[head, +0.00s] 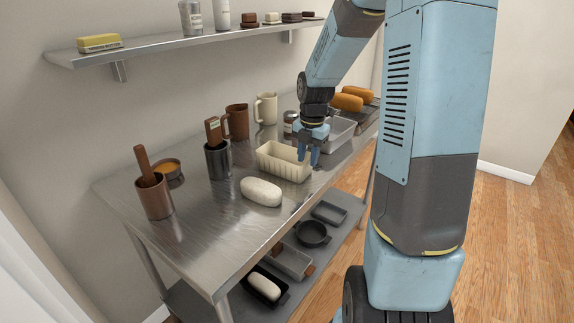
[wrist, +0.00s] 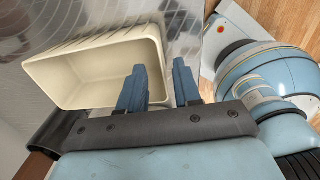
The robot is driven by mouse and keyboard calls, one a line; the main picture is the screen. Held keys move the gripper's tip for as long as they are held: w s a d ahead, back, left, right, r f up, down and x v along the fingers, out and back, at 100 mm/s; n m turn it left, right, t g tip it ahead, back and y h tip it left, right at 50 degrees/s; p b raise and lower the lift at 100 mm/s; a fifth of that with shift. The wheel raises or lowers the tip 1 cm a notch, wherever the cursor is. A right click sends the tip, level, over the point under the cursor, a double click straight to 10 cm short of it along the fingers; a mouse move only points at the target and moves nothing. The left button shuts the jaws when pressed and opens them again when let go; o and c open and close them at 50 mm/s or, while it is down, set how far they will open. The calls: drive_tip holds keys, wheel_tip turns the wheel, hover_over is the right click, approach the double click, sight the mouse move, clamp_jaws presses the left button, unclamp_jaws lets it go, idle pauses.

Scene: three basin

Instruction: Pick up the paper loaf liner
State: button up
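The paper loaf liner (head: 275,163) is a cream, ribbed, open-topped rectangular tray on the steel table. In the wrist view the liner (wrist: 62,82) fills the upper left and looks empty. My gripper (head: 308,154) points down at the liner's right end in the head view. In the wrist view my gripper (wrist: 159,65) has its two blue fingers apart, one over the liner's inside and one outside, with the end wall between them. I cannot tell whether either finger touches the wall.
A pale dough loaf (head: 261,191) lies in front of the liner. A grey tin (head: 340,131) stands just behind my gripper. A dark utensil cup (head: 217,160) and mugs (head: 237,122) stand left and behind.

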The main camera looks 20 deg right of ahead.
sight(306, 178)
drive_tip(key=shift+a+f, duration=0.15)
drive_tip(key=shift+f, duration=2.4)
drive_tip(key=shift+s, duration=0.1)
drive_tip(key=shift+c, duration=0.5)
clamp_jaws()
